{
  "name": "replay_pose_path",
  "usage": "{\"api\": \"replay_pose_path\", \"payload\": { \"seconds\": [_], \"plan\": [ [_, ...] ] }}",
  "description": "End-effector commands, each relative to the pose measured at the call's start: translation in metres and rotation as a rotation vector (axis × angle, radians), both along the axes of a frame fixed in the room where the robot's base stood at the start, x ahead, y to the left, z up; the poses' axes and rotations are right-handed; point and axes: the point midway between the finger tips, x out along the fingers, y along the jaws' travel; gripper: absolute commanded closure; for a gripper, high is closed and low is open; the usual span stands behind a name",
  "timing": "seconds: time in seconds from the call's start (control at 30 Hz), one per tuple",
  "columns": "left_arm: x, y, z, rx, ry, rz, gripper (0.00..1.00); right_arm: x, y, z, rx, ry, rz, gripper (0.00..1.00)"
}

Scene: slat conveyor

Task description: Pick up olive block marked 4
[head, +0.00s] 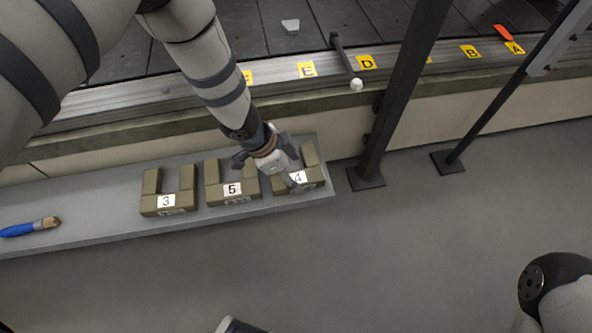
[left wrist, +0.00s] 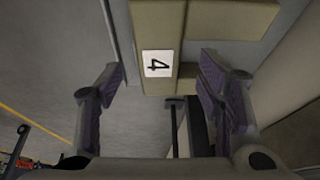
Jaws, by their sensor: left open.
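The olive block marked 4 (head: 312,176) stands at the right end of a grey shelf. It is U-shaped with a white label on its front, partly hidden by my left gripper (head: 272,168). In the left wrist view the block (left wrist: 178,22) with its "4" label lies ahead, between the two fingers of my open left gripper (left wrist: 165,95). The fingers are apart on both sides of the labelled part, and I cannot tell whether either touches it. My right gripper is not in view.
A blue-handled brush (head: 28,228) lies further left. A dark post (head: 400,95) rises just right of the shelf. The slat conveyor (head: 350,20) runs behind.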

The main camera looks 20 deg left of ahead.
Motion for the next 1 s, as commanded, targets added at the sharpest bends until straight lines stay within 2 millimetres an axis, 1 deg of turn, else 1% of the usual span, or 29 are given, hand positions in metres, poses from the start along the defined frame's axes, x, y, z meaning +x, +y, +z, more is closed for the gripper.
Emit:
{"api": "replay_pose_path", "payload": {
  "seconds": [0.03, 0.1, 0.17, 0.3, 0.33, 0.37, 0.4, 0.47, 0.5, 0.6, 0.87, 0.97, 1.0],
  "plan": [
    [-0.001, -0.004, -0.016, 0.001, 0.006, -0.002, 0.39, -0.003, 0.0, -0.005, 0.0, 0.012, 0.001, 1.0],
    [0.003, -0.007, -0.027, 0.0, 0.005, 0.0, 0.39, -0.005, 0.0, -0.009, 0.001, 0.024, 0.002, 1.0],
    [0.004, -0.008, -0.029, 0.0, 0.005, 0.001, 0.39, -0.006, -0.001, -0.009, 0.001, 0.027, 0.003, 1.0],
    [0.005, -0.008, -0.026, 0.0, 0.002, 0.001, 0.39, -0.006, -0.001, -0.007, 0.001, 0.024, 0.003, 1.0],
    [0.005, -0.008, -0.026, 0.0, 0.002, 0.001, 0.41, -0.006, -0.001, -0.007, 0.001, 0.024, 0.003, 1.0],
    [0.005, -0.008, -0.026, 0.0, 0.002, 0.001, 0.48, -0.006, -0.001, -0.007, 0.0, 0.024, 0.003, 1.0],
    [0.005, -0.008, -0.026, 0.0, 0.002, 0.001, 0.57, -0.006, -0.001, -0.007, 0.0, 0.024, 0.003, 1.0],
    [0.005, -0.008, -0.026, 0.0, 0.002, 0.001, 0.71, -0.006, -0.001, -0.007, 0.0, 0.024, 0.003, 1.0],
    [0.005, -0.008, -0.026, 0.0, 0.002, 0.001, 0.8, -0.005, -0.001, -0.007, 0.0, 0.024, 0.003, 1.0],
    [0.005, -0.008, -0.026, 0.0, 0.002, 0.001, 1.0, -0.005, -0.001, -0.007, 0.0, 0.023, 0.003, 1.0],
    [0.005, -0.008, -0.024, -0.001, 0.001, 0.001, 1.0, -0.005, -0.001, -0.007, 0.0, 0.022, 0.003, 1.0],
    [0.006, -0.008, -0.016, 0.0, -0.001, 0.001, 1.0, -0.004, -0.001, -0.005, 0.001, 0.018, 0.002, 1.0],
    [0.006, -0.008, -0.01, -0.001, -0.003, 0.001, 1.0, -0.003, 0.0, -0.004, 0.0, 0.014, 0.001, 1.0]
  ]
}}
